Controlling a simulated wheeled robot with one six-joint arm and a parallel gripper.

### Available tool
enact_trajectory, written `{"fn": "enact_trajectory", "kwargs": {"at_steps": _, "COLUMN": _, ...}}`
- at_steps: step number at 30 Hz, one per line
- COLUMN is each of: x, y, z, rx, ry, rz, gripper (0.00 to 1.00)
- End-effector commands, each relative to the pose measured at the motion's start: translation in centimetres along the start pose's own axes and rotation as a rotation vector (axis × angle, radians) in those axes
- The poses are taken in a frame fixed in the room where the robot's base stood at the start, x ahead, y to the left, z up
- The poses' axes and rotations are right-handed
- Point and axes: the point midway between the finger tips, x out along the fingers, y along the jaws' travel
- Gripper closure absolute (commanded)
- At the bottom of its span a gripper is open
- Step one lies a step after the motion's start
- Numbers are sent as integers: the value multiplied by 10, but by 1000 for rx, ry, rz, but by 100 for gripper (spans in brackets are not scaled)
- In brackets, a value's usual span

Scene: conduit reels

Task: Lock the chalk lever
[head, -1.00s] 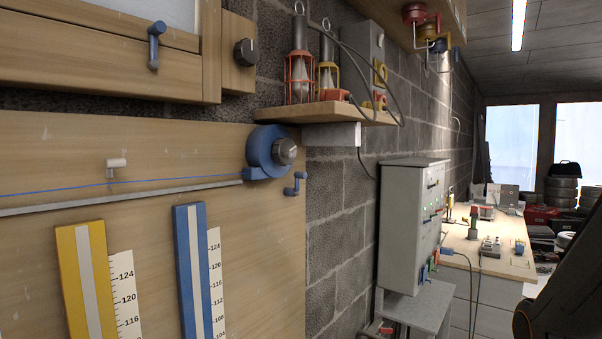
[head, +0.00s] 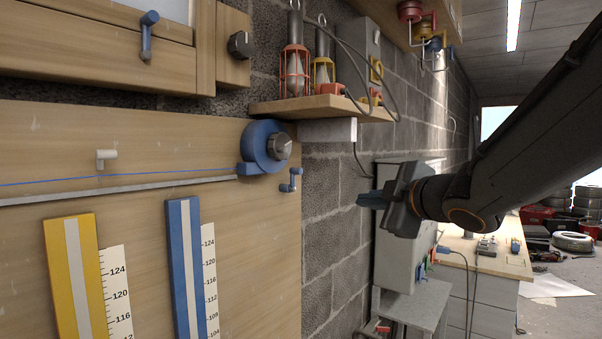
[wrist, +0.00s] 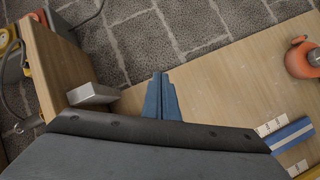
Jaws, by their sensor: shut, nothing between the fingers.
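A blue chalk-line reel (head: 262,146) with a grey knob (head: 280,146) is fixed at the right edge of the wooden board. A thin blue line runs left from it. A small blue crank-shaped lever (head: 291,181) sits just below and right of the reel; I take it as the chalk lever, but cannot read its lock state. My gripper (head: 362,200) is right of the lever in the head view, apart from it, pointing left. Its blue fingers (wrist: 160,98) are together and empty in the wrist view, over the board and block wall. The lever is not identifiable there.
A wooden shelf (head: 322,107) with caged lamps juts out above, with a pale box (head: 327,131) under it. A grey cabinet (head: 393,255) stands behind my gripper. Yellow (head: 85,285) and blue (head: 183,270) scales are on the board. An orange reel (wrist: 300,61) shows in the wrist view.

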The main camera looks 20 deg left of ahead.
Motion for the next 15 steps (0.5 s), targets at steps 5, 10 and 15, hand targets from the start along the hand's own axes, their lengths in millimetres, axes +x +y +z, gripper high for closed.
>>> {"fn": "enact_trajectory", "kwargs": {"at_steps": 5, "x": -4, "y": 17, "z": -89, "rx": -239, "ry": 262, "rz": 14, "gripper": 100}}
{"fn": "enact_trajectory", "kwargs": {"at_steps": 10, "x": -8, "y": 17, "z": -111, "rx": -300, "ry": 330, "rz": 13, "gripper": 100}}
{"fn": "enact_trajectory", "kwargs": {"at_steps": 15, "x": -8, "y": 17, "z": -111, "rx": -299, "ry": 329, "rz": 12, "gripper": 100}}
